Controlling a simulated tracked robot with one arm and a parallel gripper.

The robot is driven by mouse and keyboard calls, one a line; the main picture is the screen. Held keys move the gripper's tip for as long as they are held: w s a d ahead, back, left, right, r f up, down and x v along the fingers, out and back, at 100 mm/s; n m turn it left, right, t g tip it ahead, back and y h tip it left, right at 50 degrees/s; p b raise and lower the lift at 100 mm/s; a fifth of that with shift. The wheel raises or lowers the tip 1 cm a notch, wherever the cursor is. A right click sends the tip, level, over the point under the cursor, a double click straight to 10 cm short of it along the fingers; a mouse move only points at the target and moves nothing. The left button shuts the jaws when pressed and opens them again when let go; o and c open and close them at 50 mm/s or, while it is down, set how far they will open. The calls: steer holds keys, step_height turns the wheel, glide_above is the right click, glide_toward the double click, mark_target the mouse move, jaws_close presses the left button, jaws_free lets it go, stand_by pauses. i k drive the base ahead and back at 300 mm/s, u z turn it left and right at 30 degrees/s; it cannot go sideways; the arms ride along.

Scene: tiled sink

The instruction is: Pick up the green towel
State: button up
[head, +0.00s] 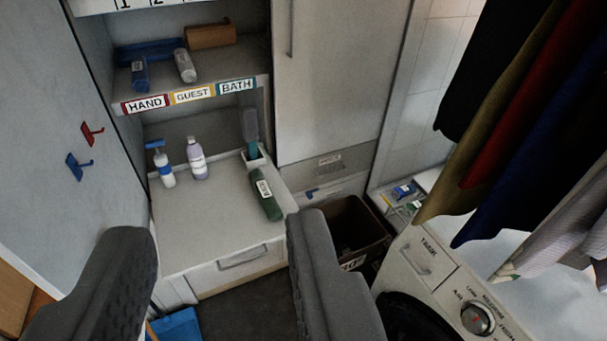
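A dark green roll (270,207) with a white label lies at the right front of the white counter (213,231); it looks like the green towel. Nothing covers it. My gripper (217,228) is open, with its two dark grey fingers wide apart in the lower part of the head view. The fingers are empty and nearer to the camera than the counter. The green roll shows between them, close to the right fingertip and apart from it.
Two bottles (197,160) stand at the counter's back left. A shelf labelled HAND, GUEST, BATH (193,95) hangs above. A dark bin (372,222) and washing machine (409,264) are right, below hanging clothes (520,110). The counter's middle is clear.

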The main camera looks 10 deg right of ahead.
mark_target(271, 207)
steer(key=z, duration=0.15)
steer(key=i, duration=1)
steer(key=u, duration=0.1)
